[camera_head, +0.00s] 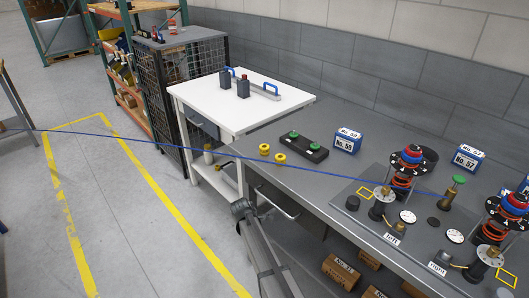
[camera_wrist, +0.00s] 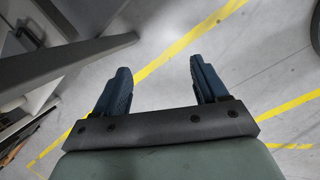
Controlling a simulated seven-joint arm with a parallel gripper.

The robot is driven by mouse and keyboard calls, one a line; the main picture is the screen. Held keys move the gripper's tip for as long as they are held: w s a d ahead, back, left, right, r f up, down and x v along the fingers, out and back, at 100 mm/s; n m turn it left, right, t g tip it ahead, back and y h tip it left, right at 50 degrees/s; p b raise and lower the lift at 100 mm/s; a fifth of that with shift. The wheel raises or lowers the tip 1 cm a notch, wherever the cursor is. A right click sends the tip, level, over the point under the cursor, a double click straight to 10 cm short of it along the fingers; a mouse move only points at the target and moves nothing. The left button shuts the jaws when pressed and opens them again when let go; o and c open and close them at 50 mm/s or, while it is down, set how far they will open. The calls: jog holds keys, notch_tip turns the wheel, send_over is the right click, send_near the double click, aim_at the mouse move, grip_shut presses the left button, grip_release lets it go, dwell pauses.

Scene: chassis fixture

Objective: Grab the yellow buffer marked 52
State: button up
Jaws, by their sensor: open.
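Two small yellow round pieces, a left one (camera_head: 264,149) and a right one (camera_head: 280,157), lie close together on the grey bench (camera_head: 262,179) near its left end. No marking is readable on either, so I cannot tell which is 52. My gripper (camera_wrist: 160,66) is open and empty in the wrist view, with two dark blue fingers spread wide above the floor. No yellow piece shows between them. In the head view a grey arm part, likely mine, rises in front of the bench, apart from the yellow pieces.
Blue-and-white numbered boxes (camera_head: 347,140) (camera_head: 467,157) stand behind. Spring fixtures (camera_head: 402,182) crowd the bench's right side. A white table (camera_head: 217,95) adjoins on the left. A thin blue line crosses the view.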

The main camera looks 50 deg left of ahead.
jog(key=s+a+r+n+y, duration=0.2)
jog(key=s+a+r, duration=0.2)
jog(key=a+r, duration=0.45)
jog(key=s+a+r+n+y, duration=0.15)
jog(key=s+a+r, duration=0.25)
jog(key=a+r, duration=0.45)
notch_tip(320, 180, up, 29)
jog(key=m+g+h, duration=0.3)
jog(key=m, duration=1.3)
send_over(264, 149)
jog(key=w+a, duration=0.1)
jog(key=shift+n, duration=0.25)
jog(key=shift+w+a+f, duration=0.15)
jog(key=shift+f, duration=3.35)
jog(key=shift+w+a+f, duration=0.1)
jog(key=shift+f, duration=3.4)
jog(key=c, duration=1.2)
